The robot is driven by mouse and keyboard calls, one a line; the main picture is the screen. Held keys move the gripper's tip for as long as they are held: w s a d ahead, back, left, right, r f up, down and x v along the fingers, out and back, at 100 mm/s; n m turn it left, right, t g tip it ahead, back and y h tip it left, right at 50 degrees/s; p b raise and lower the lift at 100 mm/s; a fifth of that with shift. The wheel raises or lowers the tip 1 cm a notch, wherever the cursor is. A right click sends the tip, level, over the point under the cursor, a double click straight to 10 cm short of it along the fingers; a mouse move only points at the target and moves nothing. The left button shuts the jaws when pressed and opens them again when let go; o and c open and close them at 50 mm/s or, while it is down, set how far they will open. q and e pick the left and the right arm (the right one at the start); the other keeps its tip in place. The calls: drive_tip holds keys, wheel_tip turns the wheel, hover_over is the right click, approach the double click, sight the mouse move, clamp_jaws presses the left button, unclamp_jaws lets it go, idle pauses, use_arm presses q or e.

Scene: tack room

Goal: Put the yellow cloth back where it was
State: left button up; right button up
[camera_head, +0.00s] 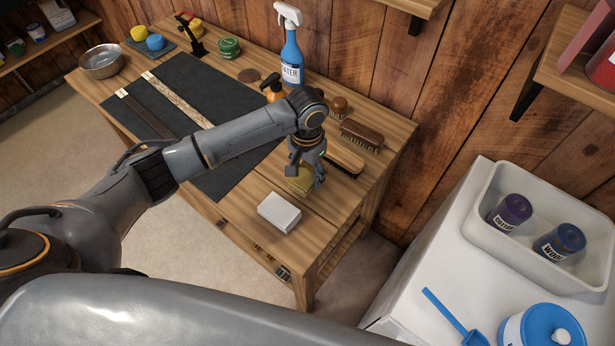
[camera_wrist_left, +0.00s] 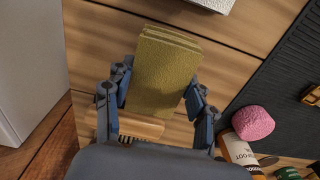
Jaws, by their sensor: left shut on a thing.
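The yellow cloth (camera_head: 299,180) is a folded olive-yellow block. In the head view it shows just under my left gripper (camera_head: 305,172), over the right part of the wooden table (camera_head: 376,208). In the left wrist view the folded yellow cloth (camera_wrist_left: 165,75) sits between the two fingers of my left gripper (camera_wrist_left: 155,105), which is shut on it. I cannot tell whether the cloth touches the table. My right gripper is not in view.
A white block (camera_head: 279,212) lies just in front of the cloth. Brushes (camera_head: 362,135) lie behind it. A blue spray bottle (camera_head: 291,62) stands at the back. A dark mat (camera_head: 222,175) covers the table's left and middle. A white bin (camera_head: 485,222) with jars stands at right.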

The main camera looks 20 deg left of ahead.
sight(308, 180)
use_arm(q)
wheel_tip(308, 180, down, 3)
drive_tip(key=shift+d+f, duration=0.1)
drive_tip(key=shift+f, duration=0.1)
drive_tip(key=o, duration=1.1)
drive_tip(key=shift+o, duration=0.2)
wheel_tip(308, 180, up, 12)
drive_tip(key=shift+r+b, duration=0.15)
drive_tip(key=shift+b, duration=0.45)
